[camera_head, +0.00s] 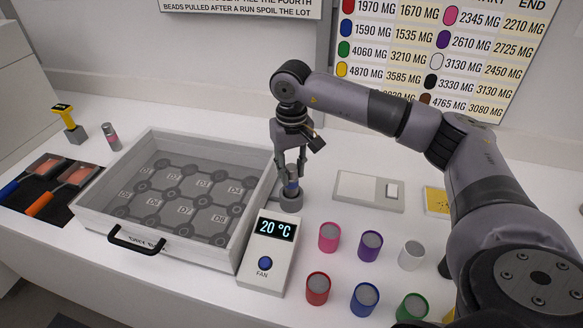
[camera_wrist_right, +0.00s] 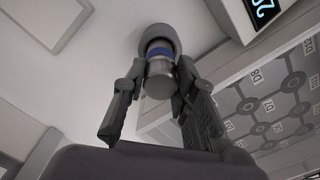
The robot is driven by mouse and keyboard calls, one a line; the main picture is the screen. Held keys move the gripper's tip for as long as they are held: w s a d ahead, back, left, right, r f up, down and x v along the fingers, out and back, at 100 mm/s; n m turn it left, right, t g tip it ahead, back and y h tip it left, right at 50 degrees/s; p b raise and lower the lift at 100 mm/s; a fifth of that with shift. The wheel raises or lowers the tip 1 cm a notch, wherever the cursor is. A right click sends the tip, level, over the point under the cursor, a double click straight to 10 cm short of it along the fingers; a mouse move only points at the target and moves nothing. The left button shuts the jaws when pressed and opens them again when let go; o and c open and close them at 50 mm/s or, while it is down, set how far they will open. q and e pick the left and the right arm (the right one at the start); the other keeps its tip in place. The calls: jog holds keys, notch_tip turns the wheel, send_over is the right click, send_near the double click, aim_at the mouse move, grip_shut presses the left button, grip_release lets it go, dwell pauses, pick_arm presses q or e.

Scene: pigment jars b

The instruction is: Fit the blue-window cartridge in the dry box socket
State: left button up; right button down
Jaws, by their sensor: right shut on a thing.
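The blue-window cartridge (camera_head: 291,184) is a small grey cylinder, upright between the fingers of my right gripper (camera_head: 291,169). In the right wrist view its grey end and blue band (camera_wrist_right: 158,52) show between the two fingers (camera_wrist_right: 158,95), which are shut on it. The socket (camera_head: 291,203) is a round grey cup by the right wall of the dry box (camera_head: 262,192). The cartridge's lower end is at the socket's mouth; in the wrist view the cup (camera_wrist_right: 157,34) surrounds its far end. I cannot tell how deep it sits. My left gripper is out of view.
A fan unit (camera_head: 257,278) reading 20 °C stands in front of the socket. Several colored jars, including a pink one (camera_head: 329,237), stand to the right. A scale (camera_head: 368,190) lies behind them.

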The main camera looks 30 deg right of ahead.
aim_at(291, 191)
jog(key=shift+f+b, duration=0.85)
jog(key=shift+f, duration=0.25)
dwell(0.3)
jog(key=c, duration=1.2)
grip_release()
